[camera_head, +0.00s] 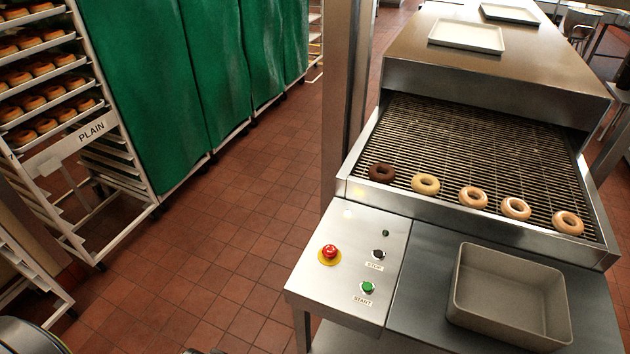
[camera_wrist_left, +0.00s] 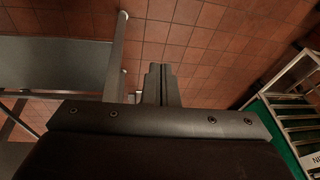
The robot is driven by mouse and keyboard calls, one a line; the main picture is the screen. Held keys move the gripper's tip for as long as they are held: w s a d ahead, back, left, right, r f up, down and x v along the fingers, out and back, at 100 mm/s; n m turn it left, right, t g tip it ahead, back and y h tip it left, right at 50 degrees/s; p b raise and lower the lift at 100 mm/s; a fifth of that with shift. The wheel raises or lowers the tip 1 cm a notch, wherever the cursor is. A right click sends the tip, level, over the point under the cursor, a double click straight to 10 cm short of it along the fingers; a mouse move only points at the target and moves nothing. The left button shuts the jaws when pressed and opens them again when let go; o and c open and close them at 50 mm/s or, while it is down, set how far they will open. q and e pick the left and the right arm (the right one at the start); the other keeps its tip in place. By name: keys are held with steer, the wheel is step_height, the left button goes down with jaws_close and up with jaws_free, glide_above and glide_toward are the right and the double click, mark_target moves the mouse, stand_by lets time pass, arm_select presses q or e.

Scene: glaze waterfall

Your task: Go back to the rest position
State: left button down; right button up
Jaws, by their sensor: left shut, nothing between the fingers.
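My left gripper (camera_wrist_left: 161,84) shows in the left wrist view with its two dark fingers together and nothing between them. It is over the tiled floor, clear of any object. In the head view only small dark parts of my own body show at the bottom left edge, and no fingertips are visible. My right gripper is in neither view.
A steel conveyor (camera_head: 475,140) carries several doughnuts, one of them dark (camera_head: 381,173). A control panel (camera_head: 348,262) has a red stop button (camera_head: 329,252) and a green start button (camera_head: 368,287). An empty bin (camera_head: 460,296) stands at right. A rack (camera_head: 93,130) labelled PLAIN stands left. Floor between is clear.

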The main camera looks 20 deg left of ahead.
arm_select(q)
steer(key=s+f, duration=0.8)
steer(key=f, duration=0.4)
steer(key=s+d+f+g, duration=0.1)
steer(key=s+f, duration=0.8)
steer(key=f, duration=0.2)
steer(key=shift+f+g+h, duration=0.3)
steer(key=shift+f, duration=0.05)
